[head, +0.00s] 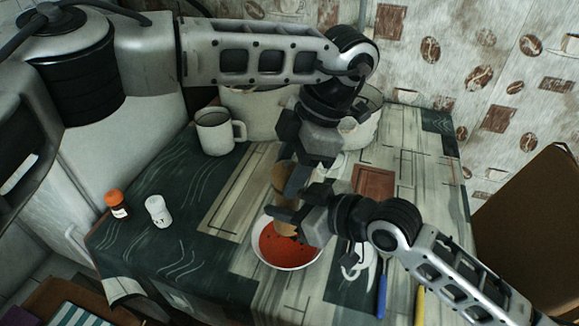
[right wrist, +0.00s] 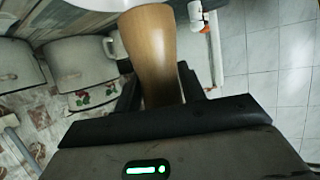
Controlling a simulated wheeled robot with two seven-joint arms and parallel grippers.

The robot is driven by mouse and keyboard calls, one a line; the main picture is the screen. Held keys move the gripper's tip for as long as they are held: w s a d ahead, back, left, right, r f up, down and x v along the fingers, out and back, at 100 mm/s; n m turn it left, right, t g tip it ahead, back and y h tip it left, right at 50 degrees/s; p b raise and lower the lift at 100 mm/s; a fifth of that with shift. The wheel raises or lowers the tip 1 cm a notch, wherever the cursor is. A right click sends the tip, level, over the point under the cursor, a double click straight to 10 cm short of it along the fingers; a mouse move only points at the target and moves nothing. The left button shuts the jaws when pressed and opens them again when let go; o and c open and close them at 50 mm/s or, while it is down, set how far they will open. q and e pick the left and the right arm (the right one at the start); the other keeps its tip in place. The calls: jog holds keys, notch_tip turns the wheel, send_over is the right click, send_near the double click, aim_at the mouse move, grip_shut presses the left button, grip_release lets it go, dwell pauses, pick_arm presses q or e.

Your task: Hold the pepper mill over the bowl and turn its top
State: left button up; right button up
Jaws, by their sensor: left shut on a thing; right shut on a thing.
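The wooden pepper mill (head: 283,175) is held roughly upright above the white bowl (head: 262,258), which holds red soup with dark specks. My left gripper (head: 297,184) comes down from above and is shut on the mill's upper part. My right gripper (head: 290,216) reaches in from the right and is shut on the mill lower down, just over the bowl. In the right wrist view the mill's smooth wooden body (right wrist: 150,50) sits between my right fingers (right wrist: 160,88). Both grippers hide much of the mill, and its top is not clearly seen.
A white mug (head: 214,133) and large enamel pots (head: 250,112) stand at the back. An orange-capped shaker (head: 118,205) and a white shaker (head: 158,211) stand at the left. Blue-handled (head: 382,290) and yellow-handled (head: 420,305) utensils lie right of the bowl.

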pick_arm(q)
jog(key=m, duration=0.2)
jog(key=m+t, duration=0.1)
jog(key=m, duration=0.1)
jog(key=shift+s+m+t, duration=0.1)
jog(key=shift+m+t, duration=0.2)
jog(key=m+t, duration=0.1)
jog(key=m, duration=0.1)
jog(key=m+t, duration=0.1)
jog(key=m, duration=0.2)
jog(key=shift+m+h, duration=0.3)
jog(key=m+t+h, duration=0.1)
jog(key=m, duration=0.3)
jog(key=shift+a, duration=0.1)
jog(key=m+h, duration=0.1)
jog(key=m, duration=0.1)
jog(key=m+h, duration=0.1)
jog(key=m, duration=0.2)
jog(key=shift+s+t, duration=0.1)
jog(key=shift+t, duration=0.3)
jog(key=shift+m, duration=0.4)
jog(key=o, duration=1)
jog(key=shift+r, duration=0.1)
